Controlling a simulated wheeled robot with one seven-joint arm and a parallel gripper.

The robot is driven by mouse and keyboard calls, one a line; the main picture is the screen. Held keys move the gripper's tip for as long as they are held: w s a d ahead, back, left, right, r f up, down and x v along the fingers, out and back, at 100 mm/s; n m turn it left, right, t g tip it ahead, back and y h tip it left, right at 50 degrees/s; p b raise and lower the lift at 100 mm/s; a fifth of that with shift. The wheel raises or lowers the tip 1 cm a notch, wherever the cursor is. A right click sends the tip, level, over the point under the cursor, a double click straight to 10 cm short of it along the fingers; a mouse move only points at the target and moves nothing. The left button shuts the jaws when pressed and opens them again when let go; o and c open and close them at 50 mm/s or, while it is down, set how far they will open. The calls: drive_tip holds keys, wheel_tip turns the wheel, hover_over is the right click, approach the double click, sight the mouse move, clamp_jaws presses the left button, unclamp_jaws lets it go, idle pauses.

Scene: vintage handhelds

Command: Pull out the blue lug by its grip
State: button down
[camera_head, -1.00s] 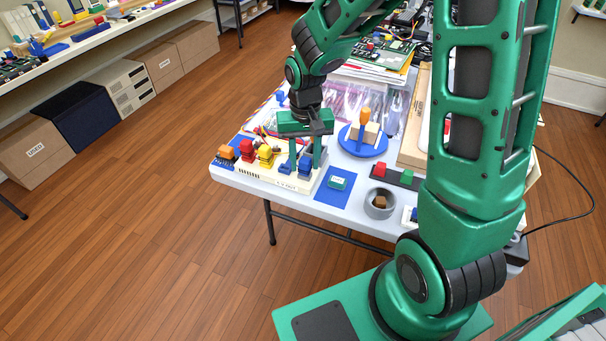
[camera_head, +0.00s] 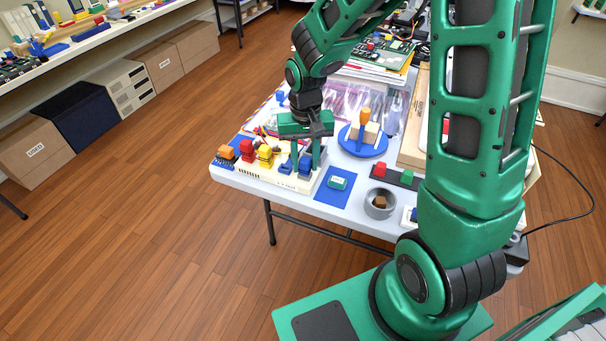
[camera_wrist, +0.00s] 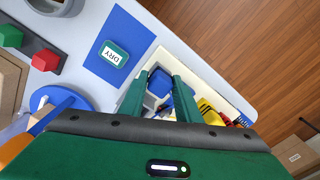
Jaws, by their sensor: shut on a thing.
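The blue lug (camera_head: 304,166) sits at the right end of a cream-coloured housing (camera_head: 262,176) at the table's near left corner. My gripper (camera_head: 305,158) points down over it, with one finger on each side. In the wrist view, my gripper (camera_wrist: 161,78) is shut on the blue lug (camera_wrist: 159,84), between its two green fingertips. The fingers hide part of the lug, and its lower end is not clear to see. A second blue piece (camera_head: 286,167) stands just left of it in the head view.
A blue mat (camera_head: 333,199) with a green labelled block (camera_head: 337,183) lies to the right. A grey ring-shaped holder (camera_head: 380,204) and a blue round stand (camera_head: 362,147) are farther right.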

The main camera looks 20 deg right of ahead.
sight(305, 159)
drive_tip(key=shift+r, duration=0.95)
idle(0.5)
drive_tip(key=shift+r, duration=2.05)
